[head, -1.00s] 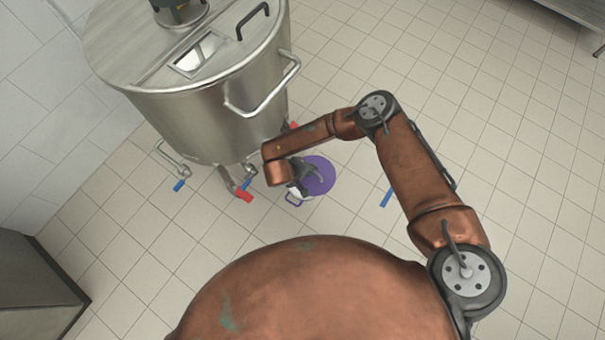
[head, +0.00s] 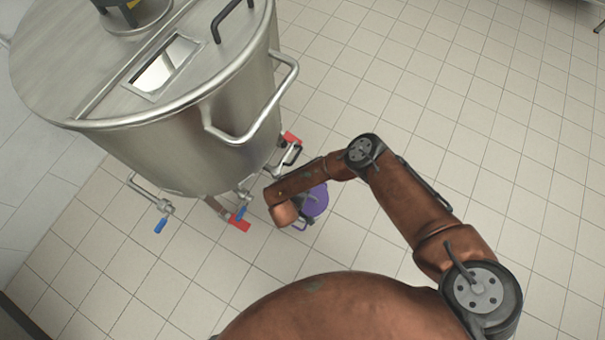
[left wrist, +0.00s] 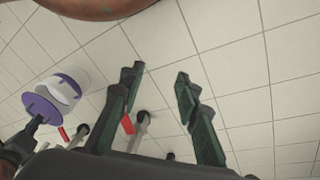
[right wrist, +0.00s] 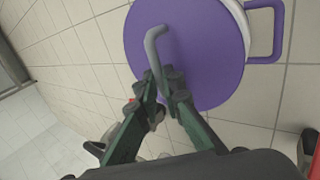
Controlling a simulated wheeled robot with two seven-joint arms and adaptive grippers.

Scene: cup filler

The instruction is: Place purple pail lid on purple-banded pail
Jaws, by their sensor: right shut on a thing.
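The purple lid (right wrist: 190,50) is a flat disc with a grey bent handle. My right gripper (right wrist: 163,80) is shut on this handle. The lid also shows in the left wrist view (left wrist: 41,107), held close over the white purple-banded pail (left wrist: 66,80); some white shows between them, and I cannot tell whether they touch. In the right wrist view the lid hides most of the pail, leaving a white edge and purple side handle (right wrist: 268,35). In the head view my right forearm partly covers lid (head: 317,200) and pail. My left gripper (left wrist: 157,76) is open and empty.
A large steel tank (head: 200,130) stands to the left of the pail. Its red-handled valve (head: 238,222) and blue-handled valve (head: 160,225) stick out low, close to the pail. The tiled floor (head: 420,100) to the right is clear.

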